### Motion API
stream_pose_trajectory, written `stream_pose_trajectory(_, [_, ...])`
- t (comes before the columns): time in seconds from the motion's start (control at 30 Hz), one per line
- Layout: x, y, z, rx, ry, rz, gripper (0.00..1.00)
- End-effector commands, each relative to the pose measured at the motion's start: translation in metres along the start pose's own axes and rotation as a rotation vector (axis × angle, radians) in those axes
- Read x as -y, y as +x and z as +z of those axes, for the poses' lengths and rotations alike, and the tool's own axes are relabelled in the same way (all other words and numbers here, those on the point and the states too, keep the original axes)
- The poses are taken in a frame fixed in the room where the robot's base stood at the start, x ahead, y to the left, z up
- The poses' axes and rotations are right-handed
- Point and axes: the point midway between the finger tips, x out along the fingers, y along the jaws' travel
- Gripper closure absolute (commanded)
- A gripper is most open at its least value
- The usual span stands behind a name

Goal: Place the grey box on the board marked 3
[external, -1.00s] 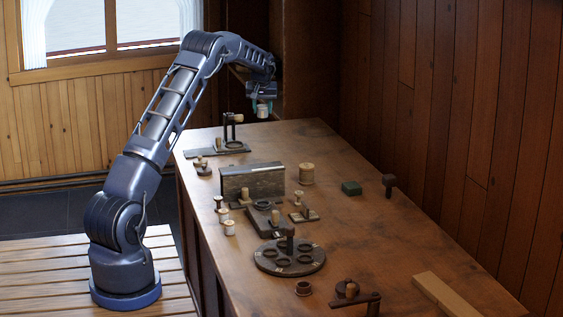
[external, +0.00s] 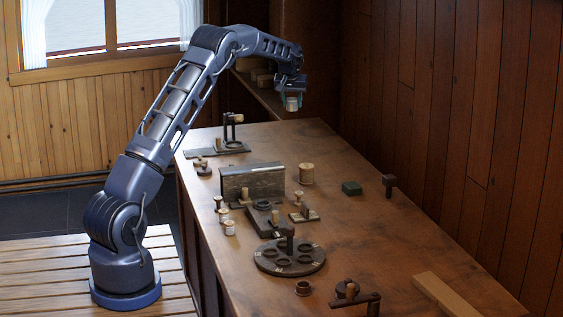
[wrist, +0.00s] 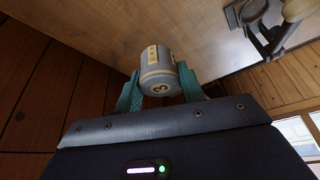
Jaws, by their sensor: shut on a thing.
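My gripper (external: 291,99) is shut on a round grey box (external: 292,105) and holds it in the air beyond the table's far end. In the wrist view my teal fingers (wrist: 160,86) grip the box (wrist: 156,60) from both sides. It is a short grey cylinder with cream bands, a cream label and a dark "3" on its end. Small dark boards stand on the table, one with a ring stand (external: 217,150) at the far left and one with a peg (external: 304,215) near the middle. No number on any board can be read.
A round dark disc with rings (external: 290,259) is nearer. A green block (external: 351,187) and a dark peg (external: 389,185) sit right. A shelf (external: 270,94) is behind my gripper. The table's far right is clear.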

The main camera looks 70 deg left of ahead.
Motion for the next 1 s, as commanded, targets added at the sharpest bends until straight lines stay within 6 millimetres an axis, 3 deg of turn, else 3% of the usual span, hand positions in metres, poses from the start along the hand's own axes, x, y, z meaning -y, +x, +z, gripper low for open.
stream_pose_trajectory(0.1, [-0.051,-0.010,0.021,0.002,0.057,0.024,0.83])
stream_pose_trajectory(0.4, [-0.165,-0.038,0.081,0.002,0.194,0.081,0.83])
stream_pose_trajectory(0.67, [-0.255,-0.068,0.145,0.003,0.314,0.131,0.83])
stream_pose_trajectory(1.0, [-0.358,-0.112,0.243,0.003,0.474,0.197,0.83])
